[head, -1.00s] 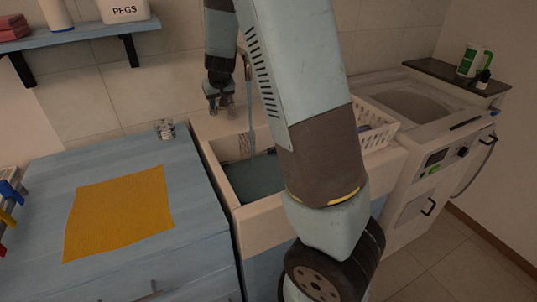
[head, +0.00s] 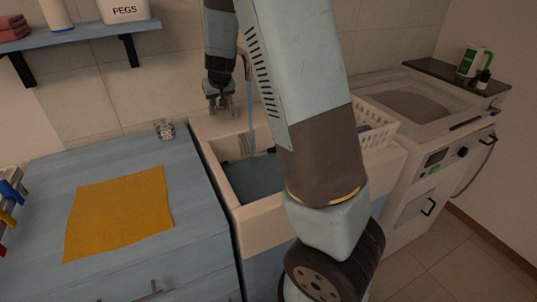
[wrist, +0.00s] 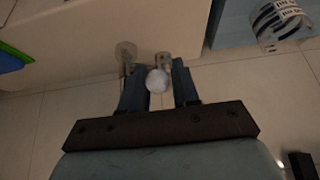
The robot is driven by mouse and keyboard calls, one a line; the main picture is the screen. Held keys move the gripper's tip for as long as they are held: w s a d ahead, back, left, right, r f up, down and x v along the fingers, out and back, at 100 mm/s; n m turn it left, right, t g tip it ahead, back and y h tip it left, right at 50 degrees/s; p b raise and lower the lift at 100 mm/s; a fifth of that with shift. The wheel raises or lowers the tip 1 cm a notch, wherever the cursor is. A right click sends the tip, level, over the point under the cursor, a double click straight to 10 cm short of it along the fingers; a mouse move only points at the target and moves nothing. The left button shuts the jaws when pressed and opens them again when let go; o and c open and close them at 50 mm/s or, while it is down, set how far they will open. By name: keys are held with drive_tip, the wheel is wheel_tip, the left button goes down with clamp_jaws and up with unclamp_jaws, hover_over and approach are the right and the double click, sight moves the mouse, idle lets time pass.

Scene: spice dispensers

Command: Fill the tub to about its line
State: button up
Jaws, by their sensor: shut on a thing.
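The tub (head: 228,214) is a pale sink in the middle of the head view, with grey-blue water (head: 258,180) in it. The tap (head: 248,68) stands at its back, and a bluish stream (head: 252,120) falls from it into the water. Small dark marks show on the tub's far inner wall; the fill line cannot be told clearly. My gripper (head: 221,98) is at the wall behind the tub, left of the spout. In the wrist view my gripper (wrist: 159,88) is shut on a round whitish tap knob (wrist: 157,80). My arm hides the tub's right part.
A glass jar (head: 165,130) and an orange cloth (head: 120,213) lie on the blue counter (head: 195,190) at the left. A white basket (head: 378,125) stands right of the tub, beside a washing machine (head: 425,165). A shelf (head: 85,33) hangs above the counter.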

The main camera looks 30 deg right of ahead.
drive_tip(key=shift+f, duration=0.1)
drive_tip(key=shift+s+f, duration=0.6)
drive_tip(key=shift+f, duration=0.35)
drive_tip(key=shift+s+f, duration=0.2)
drive_tip(key=shift+f, duration=0.35)
drive_tip(key=o, duration=0.9)
drive_tip(key=v, duration=0.7)
